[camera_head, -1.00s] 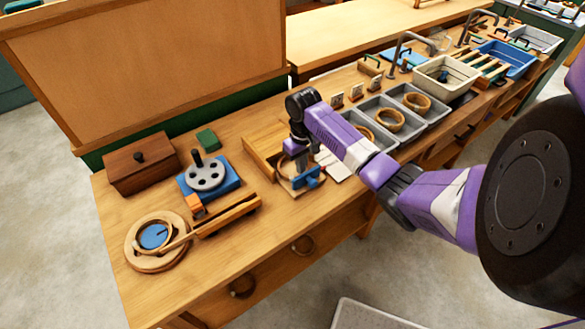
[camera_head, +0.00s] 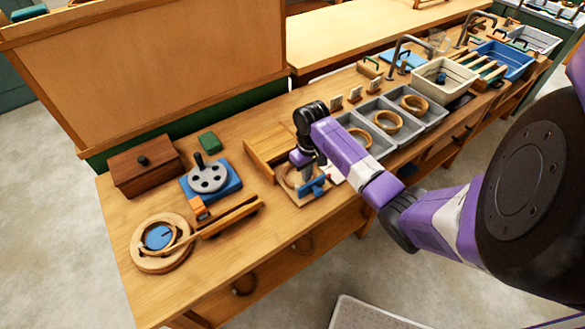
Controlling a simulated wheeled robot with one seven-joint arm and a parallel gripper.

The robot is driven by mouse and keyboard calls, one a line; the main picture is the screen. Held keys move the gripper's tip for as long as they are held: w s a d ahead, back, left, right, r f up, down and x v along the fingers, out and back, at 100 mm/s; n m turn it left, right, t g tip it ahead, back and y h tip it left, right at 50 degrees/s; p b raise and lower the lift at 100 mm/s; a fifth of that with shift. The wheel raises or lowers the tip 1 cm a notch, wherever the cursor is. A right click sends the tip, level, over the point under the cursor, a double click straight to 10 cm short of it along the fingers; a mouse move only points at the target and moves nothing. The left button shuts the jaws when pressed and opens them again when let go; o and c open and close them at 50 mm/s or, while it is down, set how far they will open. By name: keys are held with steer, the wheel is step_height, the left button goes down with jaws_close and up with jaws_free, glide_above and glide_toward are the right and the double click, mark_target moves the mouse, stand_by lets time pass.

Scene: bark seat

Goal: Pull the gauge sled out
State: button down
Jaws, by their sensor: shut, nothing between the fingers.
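What looks like the gauge sled (camera_head: 298,200) is a light wooden plate with a round wooden ring and a blue handle (camera_head: 315,187). It sits on the bench at the front of a light wooden housing (camera_head: 266,145), with its blue handle towards the bench's front edge. My gripper (camera_head: 305,172) points down over the sled, just behind the blue handle. It is shut, with nothing visible held. The arm hides part of the sled and housing, and I cannot tell whether the fingertips touch the handle.
Left on the bench are a brown lidded box (camera_head: 146,168), a blue block with a grey disc (camera_head: 208,178), a wooden rail (camera_head: 230,217) and a round wooden ring stand (camera_head: 160,262). Grey trays with rings (camera_head: 372,143) stand to the right. Bench front is clear near the sled.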

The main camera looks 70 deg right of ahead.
steer(key=shift+s+a+f+p, duration=0.35)
steer(key=shift+s+a, duration=0.05)
steer(key=shift+s, duration=0.15)
steer(key=shift+s+a+f+p, duration=0.35)
steer(key=shift+s+a, duration=0.05)
steer(key=shift+s, duration=0.1)
steer(key=shift+w+d+r+p, duration=0.15)
steer(key=shift+r+p, duration=0.5)
steer(key=shift+r, duration=0.05)
steer(key=shift+w+d+r+p, duration=0.1)
steer(key=shift+w+r+p, duration=0.05)
steer(key=shift+r+p, duration=0.5)
steer(key=shift+w+d+r, duration=0.1)
steer(key=shift+w+r, duration=0.05)
steer(key=shift+r, duration=0.65)
steer(key=shift+w+d+r, duration=0.1)
steer(key=shift+r, duration=0.7)
steer(key=shift+w+d+r, duration=0.1)
steer(key=shift+w+r, duration=0.05)
steer(key=shift+r, duration=0.65)
